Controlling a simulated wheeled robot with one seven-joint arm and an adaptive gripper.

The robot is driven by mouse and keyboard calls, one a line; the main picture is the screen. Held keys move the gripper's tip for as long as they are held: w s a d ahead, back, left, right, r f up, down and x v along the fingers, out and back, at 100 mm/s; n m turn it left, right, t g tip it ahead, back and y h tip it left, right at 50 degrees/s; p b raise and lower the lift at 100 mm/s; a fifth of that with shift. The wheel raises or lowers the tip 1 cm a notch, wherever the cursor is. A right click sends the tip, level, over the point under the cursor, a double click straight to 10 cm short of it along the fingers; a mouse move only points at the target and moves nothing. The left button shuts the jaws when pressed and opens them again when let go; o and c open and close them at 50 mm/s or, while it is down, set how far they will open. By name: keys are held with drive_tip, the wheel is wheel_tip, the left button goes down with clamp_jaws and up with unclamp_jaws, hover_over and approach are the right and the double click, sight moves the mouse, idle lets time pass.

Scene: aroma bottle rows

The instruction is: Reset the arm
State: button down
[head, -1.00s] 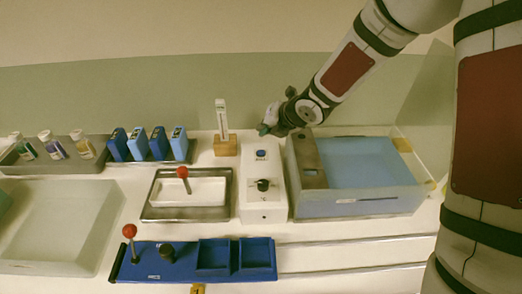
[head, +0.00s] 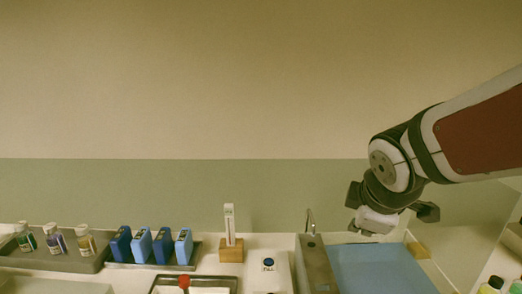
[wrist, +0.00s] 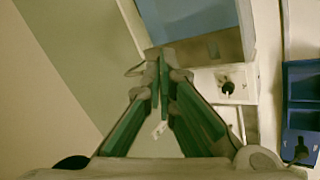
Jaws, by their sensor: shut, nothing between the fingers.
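My arm comes in from the right in the head view, with my gripper (head: 366,230) hanging above the back of the blue-filled basin (head: 375,268). In the wrist view my gripper (wrist: 163,65) has its green-lined fingers brought together at the tips, with nothing between them. Beyond the fingertips the wrist view shows the basin's grey wall (wrist: 215,48) and a white box with a black knob (wrist: 226,87).
Small bottles (head: 55,240) and several blue packs (head: 142,245) stand in trays at the left. A thermometer-like stick on a wooden block (head: 231,250) and a white dispenser (head: 269,270) stand mid-bench. A faucet (head: 310,222) rises beside the basin.

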drive_tip(key=s+r+m+g+y, duration=0.1)
drive_tip(key=s+m, duration=1.2)
drive_tip(key=s, duration=0.5)
drive_tip(key=shift+s+r+g+y, duration=0.25)
drive_tip(key=shift+r+g+y, duration=0.05)
drive_tip(key=shift+r+g, duration=0.1)
idle(0.3)
